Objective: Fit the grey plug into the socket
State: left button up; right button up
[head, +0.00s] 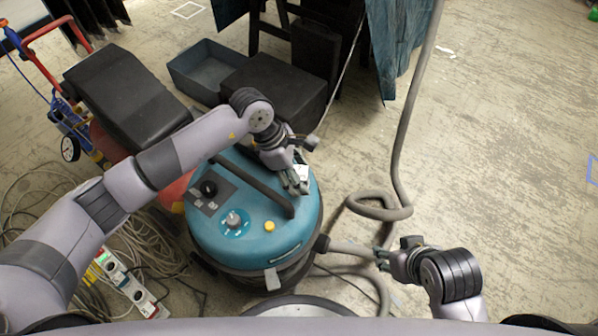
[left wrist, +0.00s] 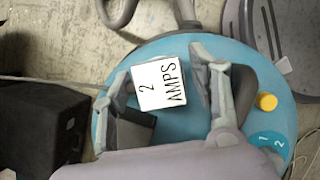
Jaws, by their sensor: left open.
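A small white block face marked "2 AMPS" (left wrist: 160,83) lies between the fingers of my left gripper (left wrist: 180,85) in the left wrist view. It also shows as a white patch in the head view (head: 302,173). I cannot tell for sure that it is the grey plug. The left gripper (head: 297,180) is open, with one finger on each side of the block, over the teal vacuum's top (head: 250,240). A dark grey piece (left wrist: 137,132) shows beside the label. My right gripper (head: 383,258) is low by the grey hose. I cannot make out a clear single socket.
A power strip with white outlets (head: 125,285) lies on the floor at lower left among loose cables (head: 140,245). The grey hose (head: 385,213) loops right of the vacuum. Black boxes (head: 270,90) and a grey bin (head: 205,75) stand behind. Floor at right is clear.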

pick_arm(q)
jog(key=shift+o, duration=0.3)
jog(key=v, duration=1.2)
